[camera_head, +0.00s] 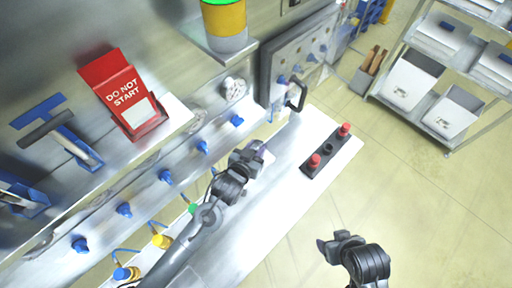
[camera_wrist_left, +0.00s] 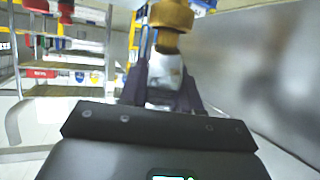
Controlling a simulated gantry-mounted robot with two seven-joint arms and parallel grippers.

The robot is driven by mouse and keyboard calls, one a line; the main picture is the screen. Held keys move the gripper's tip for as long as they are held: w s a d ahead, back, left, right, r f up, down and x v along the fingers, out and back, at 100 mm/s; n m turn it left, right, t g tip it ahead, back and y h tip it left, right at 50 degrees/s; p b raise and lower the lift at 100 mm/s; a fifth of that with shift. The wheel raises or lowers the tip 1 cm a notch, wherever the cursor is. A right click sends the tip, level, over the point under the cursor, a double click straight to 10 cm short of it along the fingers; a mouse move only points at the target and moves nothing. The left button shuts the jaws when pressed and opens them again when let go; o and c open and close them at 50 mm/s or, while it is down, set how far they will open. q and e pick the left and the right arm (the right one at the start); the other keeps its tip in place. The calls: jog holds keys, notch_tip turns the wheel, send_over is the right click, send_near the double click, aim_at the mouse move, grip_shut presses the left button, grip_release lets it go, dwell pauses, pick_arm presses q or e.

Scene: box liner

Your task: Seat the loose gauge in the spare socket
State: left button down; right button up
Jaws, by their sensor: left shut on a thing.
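My left gripper (camera_head: 258,149) is above the white bench in the head view. In the left wrist view its dark fingers (camera_wrist_left: 162,88) are shut on a pale metallic piece with a brass-coloured top (camera_wrist_left: 171,14), which I take to be the gauge. The fingers hide part of it, and the head view barely shows it. A black block (camera_head: 310,167) lies on the bench to the right of the gripper, with a red-topped piece at each end and a dark empty-looking socket (camera_head: 328,150) between them. My right gripper (camera_head: 328,243) is low in the head view, away from the bench; its opening is unclear.
A red "DO NOT START" holder (camera_head: 121,95) stands on a ledge at left. Several blue knobs (camera_head: 166,176) line the machine front, with a round white dial (camera_head: 235,90) above. A grey panel with a black handle (camera_head: 297,97) stands behind the bench. Shelves (camera_head: 430,100) stand at right.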

pick_arm(q)
jog(key=shift+f, duration=0.2)
jog(key=shift+f+b, duration=0.5)
jog(key=shift+f, duration=0.3)
dwell(0.5)
jog(key=shift+a+f, duration=0.1)
jog(key=shift+f, duration=0.4)
jog(key=c, duration=1.1)
grip_release()
jog(key=o, duration=0.4)
jog(key=shift+r, duration=0.2)
